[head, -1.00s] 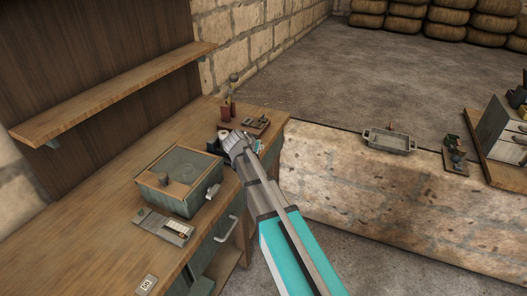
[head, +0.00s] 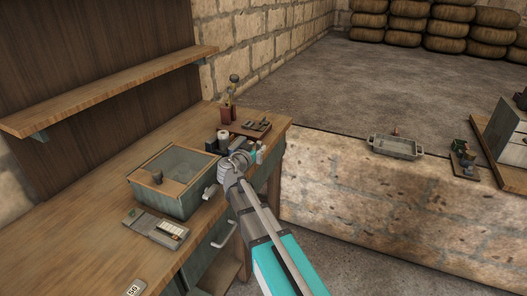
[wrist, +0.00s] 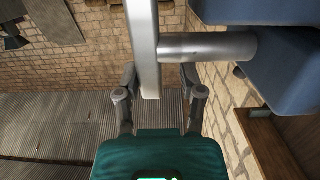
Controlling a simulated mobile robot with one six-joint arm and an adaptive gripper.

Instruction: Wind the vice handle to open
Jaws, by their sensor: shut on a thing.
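The vice handle (wrist: 144,45) is a plain silver bar in the wrist view, running from the top edge down between my fingers. A silver screw (wrist: 205,46) joins it to the blue vice body (wrist: 275,55) at the upper right. My gripper (wrist: 158,82) is shut on the handle near its lower end; the fingers stand on either side of the bar. In the head view my gripper (head: 236,160) is at the bench's right front edge. There it hides the handle and much of the vice, so I cannot make out the jaw gap.
A grey-green box (head: 165,207) with a glassy top stands on the wooden bench (head: 75,240), left of my gripper. A small grey tray (head: 155,228) lies in front of it. A dark board (head: 250,128) with small parts lies behind. A low stone wall (head: 370,190) is at right.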

